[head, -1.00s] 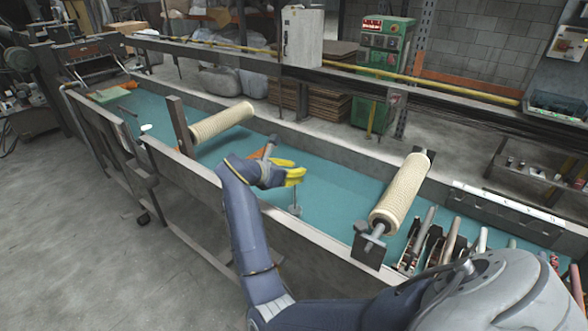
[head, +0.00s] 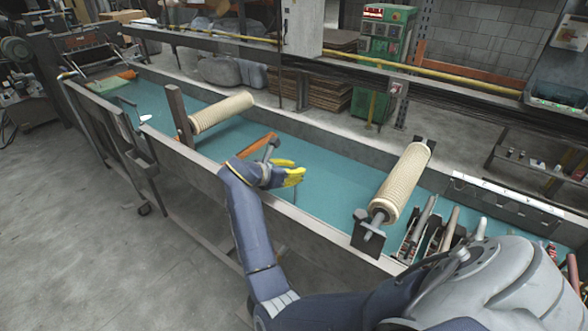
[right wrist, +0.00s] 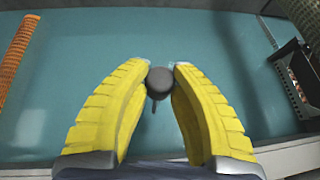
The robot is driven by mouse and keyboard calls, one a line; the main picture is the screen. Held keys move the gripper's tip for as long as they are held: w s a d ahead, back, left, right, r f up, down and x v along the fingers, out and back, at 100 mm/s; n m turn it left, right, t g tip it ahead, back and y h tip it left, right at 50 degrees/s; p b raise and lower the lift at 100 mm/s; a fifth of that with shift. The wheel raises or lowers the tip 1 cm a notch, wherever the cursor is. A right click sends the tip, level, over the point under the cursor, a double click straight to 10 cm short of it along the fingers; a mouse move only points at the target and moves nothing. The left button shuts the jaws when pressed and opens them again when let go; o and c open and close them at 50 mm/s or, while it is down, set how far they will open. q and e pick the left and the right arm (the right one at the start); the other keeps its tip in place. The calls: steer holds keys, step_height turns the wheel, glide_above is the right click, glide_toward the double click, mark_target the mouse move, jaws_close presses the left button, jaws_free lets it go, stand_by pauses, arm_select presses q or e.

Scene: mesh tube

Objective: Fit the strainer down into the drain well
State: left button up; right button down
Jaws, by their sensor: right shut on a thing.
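My right gripper (head: 296,176) has yellow fingers and is above the teal bed of a long trough (head: 325,205). In the right wrist view, its fingertips (right wrist: 160,70) are close around a dark round-headed piece (right wrist: 159,82) with a thin stem. I cannot tell whether this piece is the strainer. It is not clearly visible in the head view, where the fingers cover that spot. I cannot make out a drain well in either view. An orange mesh strip (head: 258,146) lies on the bed behind my right wrist and shows at the left in the wrist view (right wrist: 18,55). My left gripper is out of view.
Two cream rollers stand across the trough, one at the left (head: 222,113) and one at the right (head: 405,180). Several hand tools (head: 432,235) lie at the right end. The trough's metal front wall (head: 215,190) is close to my right forearm. The bed between the rollers is mostly clear.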

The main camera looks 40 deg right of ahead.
steer(key=shift+f, duration=2.45)
steer(key=c, duration=1.1)
jaws_free()
